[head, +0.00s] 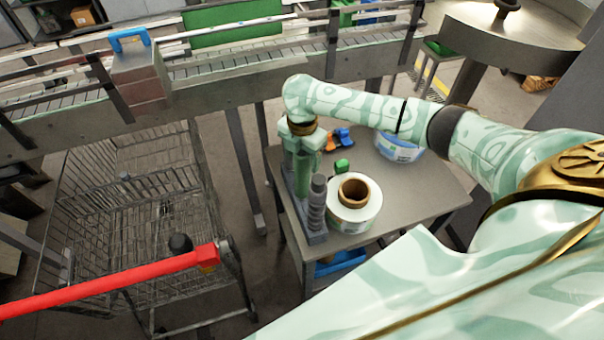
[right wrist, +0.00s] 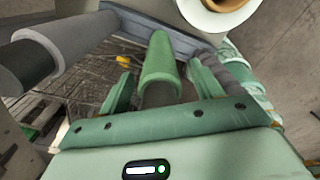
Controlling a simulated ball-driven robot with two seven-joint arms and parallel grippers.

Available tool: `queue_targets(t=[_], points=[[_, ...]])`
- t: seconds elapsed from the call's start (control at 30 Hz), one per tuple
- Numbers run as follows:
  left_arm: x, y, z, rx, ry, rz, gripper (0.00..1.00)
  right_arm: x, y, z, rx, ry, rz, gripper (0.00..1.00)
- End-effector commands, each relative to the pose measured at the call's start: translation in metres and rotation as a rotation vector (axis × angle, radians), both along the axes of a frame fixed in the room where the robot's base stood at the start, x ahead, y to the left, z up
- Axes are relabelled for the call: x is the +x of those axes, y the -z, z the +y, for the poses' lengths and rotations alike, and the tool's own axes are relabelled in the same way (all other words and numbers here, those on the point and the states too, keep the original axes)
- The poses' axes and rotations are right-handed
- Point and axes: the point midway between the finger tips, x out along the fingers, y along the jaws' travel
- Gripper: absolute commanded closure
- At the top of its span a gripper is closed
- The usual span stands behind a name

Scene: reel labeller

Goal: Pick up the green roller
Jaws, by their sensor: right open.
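The green roller (head: 302,182) stands upright on the grey base of the reel labeller (head: 316,238), on the small table. In the right wrist view the roller (right wrist: 160,62) shows between the two fingers of my right gripper (right wrist: 160,82). Those fingers are open, with a gap visible on each side of the roller. In the head view my right gripper (head: 301,150) points down over the roller and hides its upper part. My left gripper is not in view.
A grey ribbed roller (head: 317,200) and a white label reel (head: 366,212) with a brown core stand close to the green roller. A blue-white tub (head: 400,147), a green block (head: 342,166) and a blue-orange item (head: 341,139) sit behind. A wire cart (head: 140,200) stands left; a conveyor (head: 230,66) runs behind.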

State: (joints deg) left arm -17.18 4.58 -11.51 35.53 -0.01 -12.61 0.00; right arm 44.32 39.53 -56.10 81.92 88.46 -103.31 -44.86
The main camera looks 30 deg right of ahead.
Motion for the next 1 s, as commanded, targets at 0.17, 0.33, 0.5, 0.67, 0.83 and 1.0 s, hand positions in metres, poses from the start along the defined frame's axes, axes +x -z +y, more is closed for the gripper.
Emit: queue_targets(t=[0.17, 0.33, 0.5, 0.67, 0.83, 1.0], points=[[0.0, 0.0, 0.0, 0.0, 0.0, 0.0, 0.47, 0.0, 0.0, 0.0, 0.0, 0.0, 0.0, 0.71], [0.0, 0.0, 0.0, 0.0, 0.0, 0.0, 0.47, 0.0, -0.001, 0.0, 0.0, 0.0, -0.001, 1.0], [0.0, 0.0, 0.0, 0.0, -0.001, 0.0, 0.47, 0.0, -0.002, 0.0, 0.001, 0.0, -0.002, 1.0], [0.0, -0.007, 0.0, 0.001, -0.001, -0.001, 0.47, 0.001, -0.021, 0.0, 0.0, -0.001, -0.004, 1.0], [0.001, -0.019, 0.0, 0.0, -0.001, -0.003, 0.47, 0.001, -0.06, 0.0, 0.0, -0.002, -0.004, 1.0], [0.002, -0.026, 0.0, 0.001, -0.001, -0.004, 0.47, 0.001, -0.09, 0.001, 0.001, 0.008, -0.003, 1.0]])
